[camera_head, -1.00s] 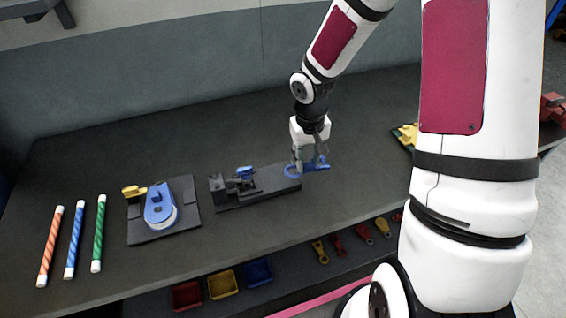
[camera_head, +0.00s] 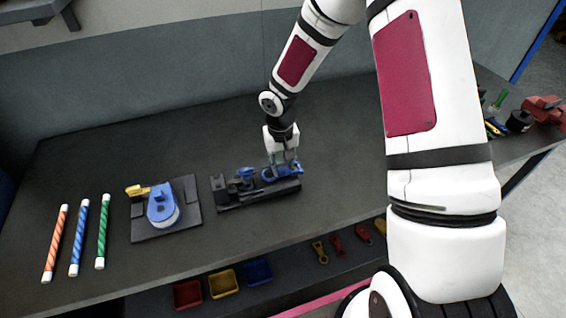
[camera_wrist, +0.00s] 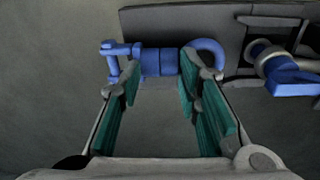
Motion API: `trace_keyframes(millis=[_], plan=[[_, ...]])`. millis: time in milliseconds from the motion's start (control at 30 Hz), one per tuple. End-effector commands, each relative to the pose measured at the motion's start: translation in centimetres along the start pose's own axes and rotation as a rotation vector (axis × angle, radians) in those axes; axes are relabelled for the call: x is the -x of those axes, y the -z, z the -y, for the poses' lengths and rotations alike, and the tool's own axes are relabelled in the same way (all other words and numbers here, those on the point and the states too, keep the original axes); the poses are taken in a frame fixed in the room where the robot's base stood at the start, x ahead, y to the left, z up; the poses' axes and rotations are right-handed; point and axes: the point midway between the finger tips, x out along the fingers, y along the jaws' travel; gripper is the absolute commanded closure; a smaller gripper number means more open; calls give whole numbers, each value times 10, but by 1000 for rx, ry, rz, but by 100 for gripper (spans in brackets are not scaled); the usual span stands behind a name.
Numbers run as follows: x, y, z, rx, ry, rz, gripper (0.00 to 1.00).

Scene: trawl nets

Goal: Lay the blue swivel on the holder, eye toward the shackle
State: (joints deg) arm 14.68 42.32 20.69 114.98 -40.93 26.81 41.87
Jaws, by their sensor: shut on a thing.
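My gripper (camera_head: 284,163) is shut on the blue swivel (camera_head: 290,173), over the right part of the dark holder (camera_head: 258,195). In the wrist view the swivel (camera_wrist: 158,62) lies across between the green-padded fingers (camera_wrist: 160,98). Its round eye (camera_wrist: 208,47) points right, and its forked end with a pin points left. The eye faces the blue shackle (camera_wrist: 290,80) clamped on the holder (camera_wrist: 185,22). The shackle (camera_head: 246,174) is left of the swivel in the head view. I cannot tell whether the swivel touches the holder.
A dark plate (camera_head: 192,216) with a blue and yellow block stands left of the holder. Orange, blue and green striped rods lie further left. Small bins and coloured parts sit on a lower shelf. The bench behind the holder is clear.

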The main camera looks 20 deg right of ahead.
Motion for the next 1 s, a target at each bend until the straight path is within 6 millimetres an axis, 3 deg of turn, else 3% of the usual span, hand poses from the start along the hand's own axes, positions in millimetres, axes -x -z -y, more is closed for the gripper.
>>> trace_keyframes(millis=[200,233,300,733,1000], plan=[[-2,0,0,1,0,0,100],[-3,0,0,1,0,1,64],[-2,0,0,0,0,1,49],[6,1,0,0,0,-2,48],[54,2,-1,-1,-1,-5,48]])
